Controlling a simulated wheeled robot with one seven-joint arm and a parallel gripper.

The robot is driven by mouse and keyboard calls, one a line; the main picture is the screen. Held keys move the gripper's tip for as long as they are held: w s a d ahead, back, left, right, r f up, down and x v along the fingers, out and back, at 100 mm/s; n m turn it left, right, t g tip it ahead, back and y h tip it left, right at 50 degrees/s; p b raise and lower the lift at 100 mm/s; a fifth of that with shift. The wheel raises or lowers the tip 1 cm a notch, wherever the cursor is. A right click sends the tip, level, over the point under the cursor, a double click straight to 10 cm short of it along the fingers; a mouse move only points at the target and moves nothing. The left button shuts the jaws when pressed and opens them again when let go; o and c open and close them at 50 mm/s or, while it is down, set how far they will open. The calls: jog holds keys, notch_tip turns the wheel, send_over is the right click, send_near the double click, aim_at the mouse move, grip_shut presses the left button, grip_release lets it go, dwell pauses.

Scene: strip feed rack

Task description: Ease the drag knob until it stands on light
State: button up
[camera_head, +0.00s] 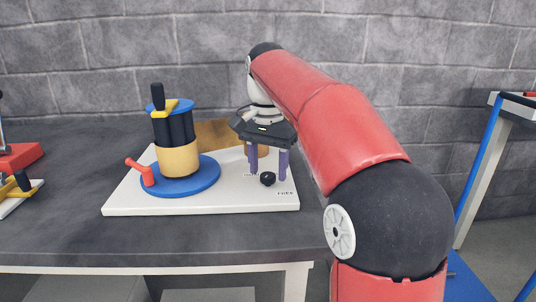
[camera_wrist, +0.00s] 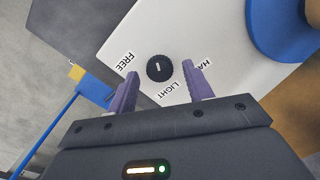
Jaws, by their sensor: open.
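The drag knob (camera_head: 267,179) is small, round and black, on the front right of a white board. In the wrist view the knob (camera_wrist: 154,75) has a short white mark on its face; I cannot tell for certain which label the mark points at. The label LIGHT (camera_wrist: 173,90) is below the knob, FREE (camera_wrist: 124,62) is to its left, and a partly hidden label starting HA (camera_wrist: 203,65) is to its right. My gripper (camera_head: 269,176) points down with its purple fingers open, one on each side of the knob and apart from it; it also shows in the wrist view (camera_wrist: 159,72).
On the white board (camera_head: 125,199), a blue disc (camera_head: 210,178) with a red handle (camera_head: 133,163) carries a tan holder (camera_head: 177,160) of black tubes, left of my gripper. A brown block (camera_head: 214,133) stands behind. Red and yellow items sit at far left. The table's front is clear.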

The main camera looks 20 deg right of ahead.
aim_at(268, 175)
notch_tip(268, 175, up, 7)
dwell(0.4)
jog(key=shift+s, duration=0.15)
